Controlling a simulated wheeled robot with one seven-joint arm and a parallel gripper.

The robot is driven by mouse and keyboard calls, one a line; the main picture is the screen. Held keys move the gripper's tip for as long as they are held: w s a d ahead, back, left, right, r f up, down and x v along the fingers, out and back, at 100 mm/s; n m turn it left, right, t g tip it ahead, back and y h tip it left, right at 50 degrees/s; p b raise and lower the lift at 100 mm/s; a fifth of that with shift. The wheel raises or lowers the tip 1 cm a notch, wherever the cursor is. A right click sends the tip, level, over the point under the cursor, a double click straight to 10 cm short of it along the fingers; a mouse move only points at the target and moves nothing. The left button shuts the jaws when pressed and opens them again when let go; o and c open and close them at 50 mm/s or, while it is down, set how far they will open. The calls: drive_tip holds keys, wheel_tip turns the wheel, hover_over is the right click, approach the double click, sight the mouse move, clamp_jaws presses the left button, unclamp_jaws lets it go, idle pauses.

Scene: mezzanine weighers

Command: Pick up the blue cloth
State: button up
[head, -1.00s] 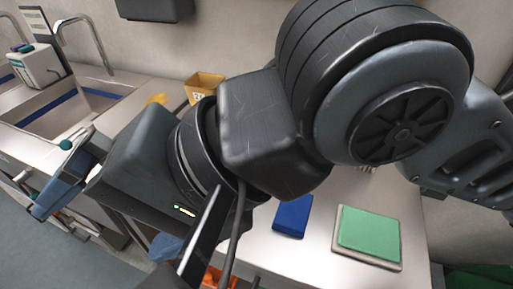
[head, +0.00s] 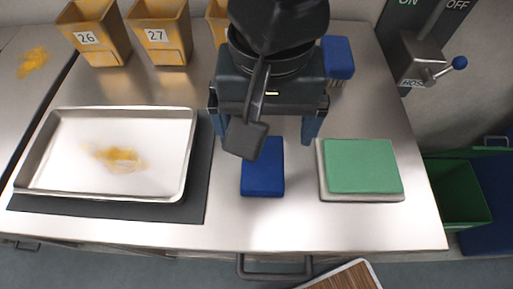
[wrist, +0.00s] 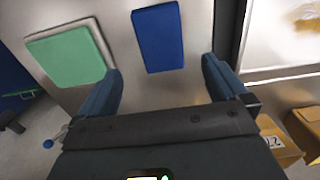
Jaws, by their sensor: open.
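The blue cloth (head: 262,178) is a folded rectangle lying flat on the steel counter, between the metal tray and the green cloth. My gripper (head: 264,138) is above the counter at the cloth's far end, jaws apart, one finger to each side. In the wrist view the blue cloth (wrist: 158,38) lies beyond and between the open fingertips (wrist: 162,75), with nothing held. My arm hides part of the cloth's far end in the head view.
A green cloth (head: 362,166) lies on a pale pad to the right. A metal tray (head: 60,185) with a yellow stain rests on a dark mat (head: 198,190) to the left. Numbered yellow bins (head: 160,40) and a blue brush (head: 338,58) stand behind. A lever box (head: 415,58) is at the right.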

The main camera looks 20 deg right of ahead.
sight(263, 158)
drive_tip(key=shift+a+f, duration=0.15)
drive_tip(key=shift+f, duration=3.45)
drive_tip(key=shift+c, duration=0.4)
drive_tip(key=c, duration=1)
drive_tip(key=shift+r, duration=0.1)
drive_tip(key=shift+r, duration=0.45)
wheel_tip(263, 158, up, 3)
drive_tip(key=shift+f, duration=0.15)
drive_tip(key=s+d+r, duration=0.1)
drive_tip(key=d+r, duration=0.1)
drive_tip(key=d, duration=0.1)
drive_tip(key=s+d+r, duration=0.1)
drive_tip(key=d+r, duration=0.2)
drive_tip(key=d, duration=0.1)
drive_tip(key=s+d+r, duration=0.1)
drive_tip(key=d+r, duration=0.1)
drive_tip(key=d, duration=0.2)
drive_tip(key=shift+s+d+r, duration=0.1)
drive_tip(key=shift+s+r, duration=0.05)
drive_tip(key=shift+s, duration=0.05)
